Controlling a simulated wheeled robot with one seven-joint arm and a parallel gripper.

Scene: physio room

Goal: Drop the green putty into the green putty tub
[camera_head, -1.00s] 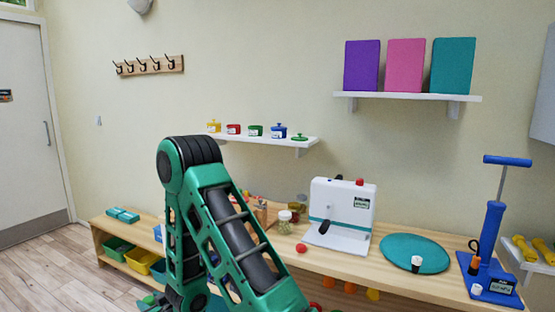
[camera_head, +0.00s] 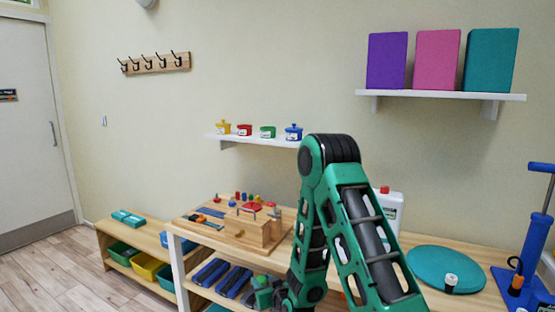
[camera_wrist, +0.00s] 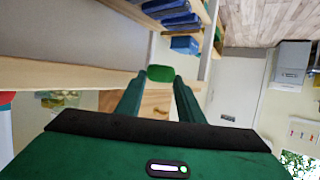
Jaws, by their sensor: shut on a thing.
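My gripper (camera_wrist: 158,88) is shut on the green putty (camera_wrist: 160,73), a small rounded green lump between its fingertips in the wrist view. In the head view my green arm rises in front of the bench, with its lower end near the bottom edge; the putty cannot be made out there. The green putty tub (camera_head: 267,132) stands on the small white wall shelf, between the red tub (camera_head: 244,130) and the blue tub (camera_head: 293,132). No lid is visible on it. My gripper is well below and apart from the tub.
The yellow tub (camera_head: 222,128) is at the shelf's (camera_head: 240,140) left end; my arm covers its right end. Below are a wooden bench with a pegged board (camera_head: 225,225), blue items on a lower shelf (camera_head: 222,275), and a teal disc (camera_head: 445,268). Floor (camera_head: 60,270) is free at left.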

